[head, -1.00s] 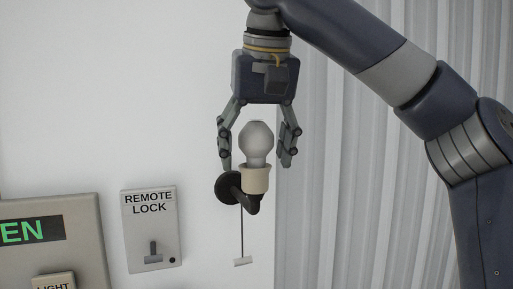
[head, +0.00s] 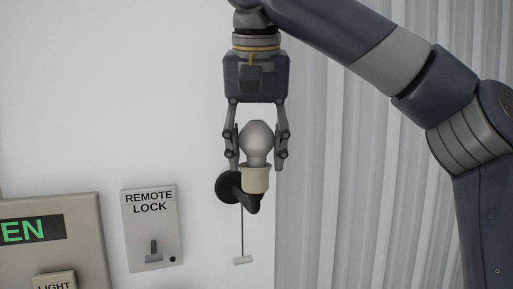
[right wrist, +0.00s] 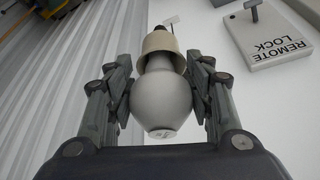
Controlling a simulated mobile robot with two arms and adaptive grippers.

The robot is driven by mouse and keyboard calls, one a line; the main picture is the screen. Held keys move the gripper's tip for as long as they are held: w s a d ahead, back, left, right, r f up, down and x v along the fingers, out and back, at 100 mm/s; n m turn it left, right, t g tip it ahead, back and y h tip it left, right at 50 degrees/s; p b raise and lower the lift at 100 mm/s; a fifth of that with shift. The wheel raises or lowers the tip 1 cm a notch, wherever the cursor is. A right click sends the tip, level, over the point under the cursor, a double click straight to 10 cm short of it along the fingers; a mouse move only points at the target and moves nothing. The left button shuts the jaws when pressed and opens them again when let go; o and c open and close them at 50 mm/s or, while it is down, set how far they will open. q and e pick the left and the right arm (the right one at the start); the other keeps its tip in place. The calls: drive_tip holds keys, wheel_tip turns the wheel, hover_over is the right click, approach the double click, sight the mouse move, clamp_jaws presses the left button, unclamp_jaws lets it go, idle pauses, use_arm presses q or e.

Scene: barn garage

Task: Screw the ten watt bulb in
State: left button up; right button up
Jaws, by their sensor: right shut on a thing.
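A white light bulb (head: 257,137) sits upright in a cream socket (head: 256,179) on a dark wall bracket (head: 229,187). My right gripper (head: 257,150) comes from above, and its two fingers are shut on the bulb from both sides. In the right wrist view, the bulb (right wrist: 160,98) lies between the fingers (right wrist: 160,92), with its neck end in the socket (right wrist: 161,48). The thread is hidden inside the socket. No wattage marking can be read. My left gripper is not in view.
A pull cord with a small light handle (head: 243,260) hangs below the bracket. A remote lock box (head: 151,228) with a small lever is on the wall to the left, beside a panel with green letters (head: 50,232). Corrugated wall (head: 340,200) lies to the right.

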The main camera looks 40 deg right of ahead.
drive_tip(key=m+g+h, duration=0.1)
drive_tip(key=m, duration=0.2)
drive_tip(key=shift+a, duration=0.15)
drive_tip(key=shift+m, duration=0.3)
drive_tip(key=shift+m, duration=0.4)
drive_tip(key=m+g, duration=0.1)
drive_tip(key=m, duration=0.2)
drive_tip(key=shift+a+m+g+h, duration=0.1)
drive_tip(key=shift+m+g+h, duration=0.2)
drive_tip(key=shift+h, duration=0.1)
drive_tip(key=shift+w+m+g, duration=0.1)
drive_tip(key=shift+m+g, duration=0.2)
drive_tip(key=shift+m, duration=0.4)
drive_tip(key=o, duration=0.8)
drive_tip(key=shift+o, duration=0.4)
drive_tip(key=shift+d, duration=0.4)
